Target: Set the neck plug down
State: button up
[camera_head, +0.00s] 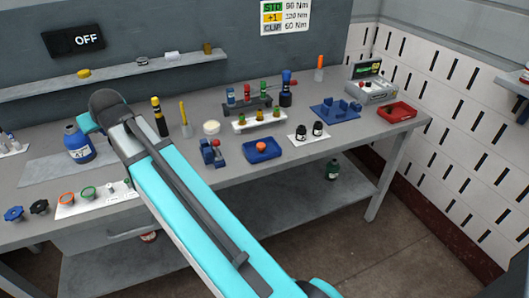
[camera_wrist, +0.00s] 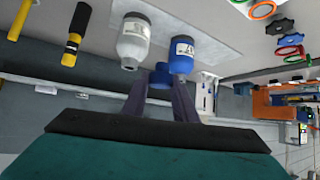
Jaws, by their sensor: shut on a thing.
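In the wrist view my gripper (camera_wrist: 161,88) is shut on a small dark-blue piece, seemingly the neck plug (camera_wrist: 160,77), held between the fingertips. Its lower part is partly hidden by the fingers. Just beyond it stand a blue bottle (camera_wrist: 182,56) and a grey-white bottle (camera_wrist: 133,42), both labelled. I cannot tell whether the plug touches either one. In the head view the blue bottle (camera_head: 78,145) stands on a grey mat (camera_head: 45,171); my arm hides the gripper, the plug and the grey-white bottle.
A white strip (camera_head: 75,209) with an orange ring (camera_head: 66,198) and a green ring (camera_head: 88,193) lies at the front left, beside blue (camera_head: 14,213) and black (camera_head: 39,206) knobs. A black-yellow tool (camera_head: 159,117) stands right of my arm. Bare mat shows around the bottles.

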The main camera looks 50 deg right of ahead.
jog(key=shift+d, duration=0.35)
jog(key=shift+s, duration=0.1)
jog(key=shift+s+a+f+n+y, duration=0.3)
jog(key=shift+s+a+f, duration=0.1)
jog(key=shift+f, duration=0.05)
jog(key=s+d+f+n+g+y+b, duration=0.15)
jog(key=s+f+n+y+b, duration=0.3)
jog(key=s, duration=0.55)
jog(key=s+d+f+b, duration=0.3)
jog(key=s+d+b, duration=0.4)
jog(key=s+d, duration=0.2)
jog(key=s+d+f+m+h+b, duration=0.1)
jog(key=s+d+f+b, duration=0.1)
jog(key=s+d+b, duration=0.5)
jog(key=s+d+f+m+t+h+b, duration=0.1)
jog(key=s+d+f+b, duration=0.2)
jog(key=s+d+b, duration=0.5)
jog(key=shift+s+d+f, duration=0.3)
jog(key=shift+s+d, duration=2.4)
jog(key=shift+d, duration=1.1)
jog(key=shift+w, duration=0.15)
